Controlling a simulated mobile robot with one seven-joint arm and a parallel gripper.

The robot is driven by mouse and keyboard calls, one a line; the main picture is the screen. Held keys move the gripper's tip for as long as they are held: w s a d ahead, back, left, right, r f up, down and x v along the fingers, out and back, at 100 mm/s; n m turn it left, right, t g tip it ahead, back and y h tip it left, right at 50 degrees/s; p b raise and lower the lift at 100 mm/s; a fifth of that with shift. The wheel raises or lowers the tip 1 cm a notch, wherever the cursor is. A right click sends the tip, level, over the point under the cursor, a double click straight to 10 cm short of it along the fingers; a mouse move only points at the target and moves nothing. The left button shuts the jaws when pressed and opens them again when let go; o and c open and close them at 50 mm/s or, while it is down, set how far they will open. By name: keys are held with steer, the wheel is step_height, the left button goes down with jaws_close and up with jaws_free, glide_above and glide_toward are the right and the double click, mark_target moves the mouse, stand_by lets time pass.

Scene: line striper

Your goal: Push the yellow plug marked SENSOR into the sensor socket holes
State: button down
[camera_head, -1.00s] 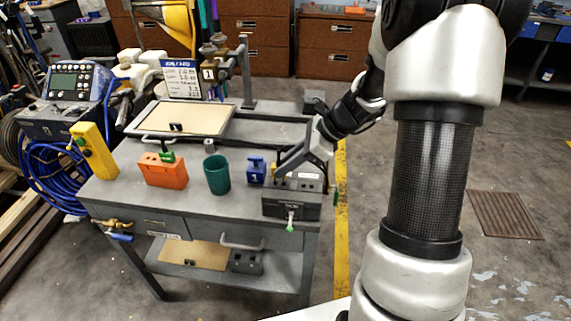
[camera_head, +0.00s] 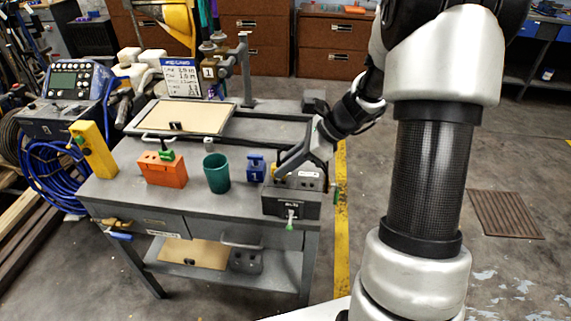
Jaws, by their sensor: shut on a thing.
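The yellow plug (camera_head: 275,171) shows as a small yellow patch at the tip of my gripper (camera_head: 279,174). My gripper is shut on it. Its SENSOR mark is too small to read. The plug is at the left part of the top of a dark grey box (camera_head: 291,203), at the right end of the workbench. I cannot tell whether the plug is in holes or just above them. The sensor socket holes are hidden or too small to make out. My gripper reaches down from the upper right and covers part of the box top.
A blue block marked 1 (camera_head: 256,167) stands just left of the grey box. Further left are a green cup (camera_head: 216,173), an orange block (camera_head: 162,169) and a tall yellow case (camera_head: 93,149). A beige panel (camera_head: 182,117) lies behind. The bench top (camera_head: 120,190) is bare at front left.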

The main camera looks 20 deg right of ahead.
steer(key=shift+f+b, duration=0.7)
steer(key=shift+f, duration=0.5)
stand_by(0.6)
steer(key=c, duration=1.3)
jaws_free()
steer(key=shift+o, duration=0.2)
steer(key=shift+r, duration=0.1)
steer(key=p+v, duration=0.5)
steer(key=v, duration=0.1)
steer(key=shift+s+d+r, duration=0.2)
steer(key=shift+d+r, duration=0.05)
steer(key=shift+d, duration=0.05)
